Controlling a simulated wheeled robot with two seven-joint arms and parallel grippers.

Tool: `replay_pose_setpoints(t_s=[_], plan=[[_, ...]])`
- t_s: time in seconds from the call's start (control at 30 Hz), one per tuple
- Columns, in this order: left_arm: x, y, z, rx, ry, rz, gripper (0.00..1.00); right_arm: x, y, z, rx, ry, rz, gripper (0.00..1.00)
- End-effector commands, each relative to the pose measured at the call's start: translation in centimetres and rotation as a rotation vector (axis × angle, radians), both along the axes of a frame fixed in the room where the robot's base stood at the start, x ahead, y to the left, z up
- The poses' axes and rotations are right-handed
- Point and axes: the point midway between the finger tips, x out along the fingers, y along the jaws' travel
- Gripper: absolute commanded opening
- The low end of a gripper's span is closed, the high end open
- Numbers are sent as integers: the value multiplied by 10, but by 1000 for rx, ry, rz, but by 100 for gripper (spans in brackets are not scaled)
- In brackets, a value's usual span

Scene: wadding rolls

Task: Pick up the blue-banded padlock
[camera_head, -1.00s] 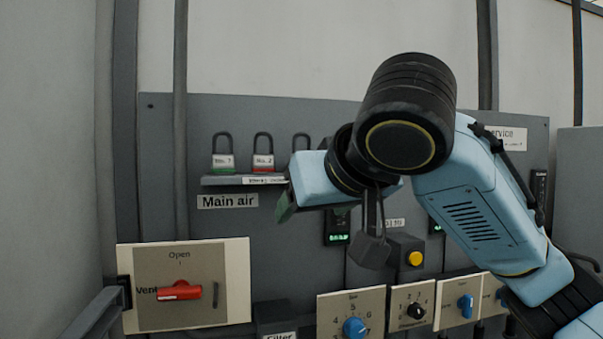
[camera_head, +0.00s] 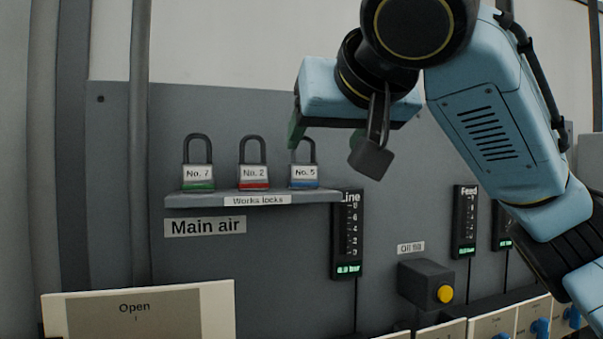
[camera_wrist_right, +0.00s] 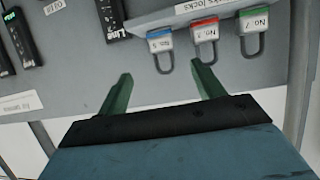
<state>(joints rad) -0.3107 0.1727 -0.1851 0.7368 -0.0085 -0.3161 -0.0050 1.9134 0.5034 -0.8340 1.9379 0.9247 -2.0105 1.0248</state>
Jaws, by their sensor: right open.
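The blue-banded padlock (camera_head: 304,172), labelled No. 5, stands upright at the right end of the small shelf (camera_head: 240,200) in the head view. In the right wrist view the same padlock (camera_wrist_right: 160,42) appears upside down, ahead of the fingers. My right gripper (camera_wrist_right: 163,92) is open and empty, with green fingers spread. In the head view one green finger (camera_head: 297,122) overlaps the top left of the padlock's shackle; I cannot tell whether they touch. My left gripper is not in view.
A green-banded padlock (camera_head: 198,174) and a red-banded padlock (camera_head: 254,174) stand left on the same shelf. A Line gauge (camera_head: 347,235) hangs close to the shelf's right end. A box with a yellow button (camera_head: 445,294) juts out lower right.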

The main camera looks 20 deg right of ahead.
Motion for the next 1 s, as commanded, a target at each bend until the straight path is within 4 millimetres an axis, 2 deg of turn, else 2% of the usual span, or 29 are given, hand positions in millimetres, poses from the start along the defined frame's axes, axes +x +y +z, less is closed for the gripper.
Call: replay_pose_setpoints(t_s=[0.2,0.47,0.7,0.83,1.0], plan=[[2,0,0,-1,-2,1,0,32,-1,-14,1,3,-3,67],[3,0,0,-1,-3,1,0,51,-1,-21,0,2,-1,67],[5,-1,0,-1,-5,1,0,83,0,-35,-1,2,-2,67],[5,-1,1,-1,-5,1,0,92,0,-38,-1,1,1,67],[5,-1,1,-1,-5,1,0,93,0,-39,-1,1,1,67]])
